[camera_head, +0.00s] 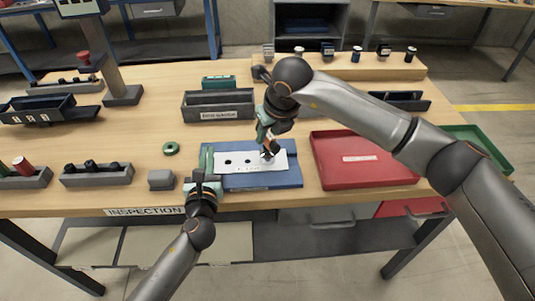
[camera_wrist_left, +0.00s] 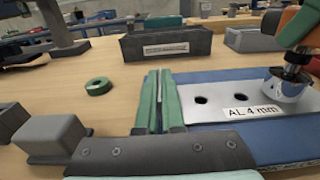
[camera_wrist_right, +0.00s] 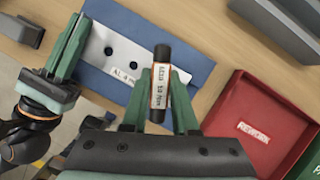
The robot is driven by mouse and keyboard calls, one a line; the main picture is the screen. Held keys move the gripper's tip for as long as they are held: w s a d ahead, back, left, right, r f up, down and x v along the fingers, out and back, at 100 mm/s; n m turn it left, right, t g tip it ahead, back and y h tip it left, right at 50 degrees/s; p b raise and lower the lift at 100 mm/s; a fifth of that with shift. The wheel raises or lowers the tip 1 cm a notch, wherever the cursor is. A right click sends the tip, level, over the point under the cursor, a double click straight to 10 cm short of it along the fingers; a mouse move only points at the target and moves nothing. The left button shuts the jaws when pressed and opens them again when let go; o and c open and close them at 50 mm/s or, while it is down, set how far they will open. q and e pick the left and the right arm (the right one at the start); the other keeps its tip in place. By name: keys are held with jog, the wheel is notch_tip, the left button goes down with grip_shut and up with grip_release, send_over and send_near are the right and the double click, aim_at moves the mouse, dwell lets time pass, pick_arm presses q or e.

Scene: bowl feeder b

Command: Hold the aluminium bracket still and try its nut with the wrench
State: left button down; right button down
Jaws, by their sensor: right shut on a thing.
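The aluminium bracket (camera_head: 240,160) is a pale plate with dark holes and an "AL 4 mm" label, lying on a blue mat (camera_head: 270,181). My left gripper (camera_head: 203,175) is at its left end. In the left wrist view its fingers (camera_wrist_left: 160,100) stand close together with a thin pale strip between; whether they press it is unclear. My right gripper (camera_head: 268,135) is shut on the wrench (camera_wrist_right: 160,85), a dark upright handle with an orange-edged label. Its silver lower end (camera_wrist_left: 287,87) is at the plate's right part; any nut is hidden there.
A red tray (camera_head: 345,181) stands right of the mat. A grey bin (camera_head: 218,110) stands behind it. A green ring (camera_head: 171,148) and a small grey block (camera_head: 161,180) lie left. Dark racks fill the far left; a wooden rack (camera_head: 360,71) is at the back.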

jog(key=shift+r+n, duration=0.1)
jog(key=shift+n, duration=0.6)
jog(key=shift+r, duration=0.15)
jog(key=shift+r, duration=2.35)
pick_arm(q)
jog(key=c, duration=1)
grip_release()
jog(key=shift+o, duration=0.2)
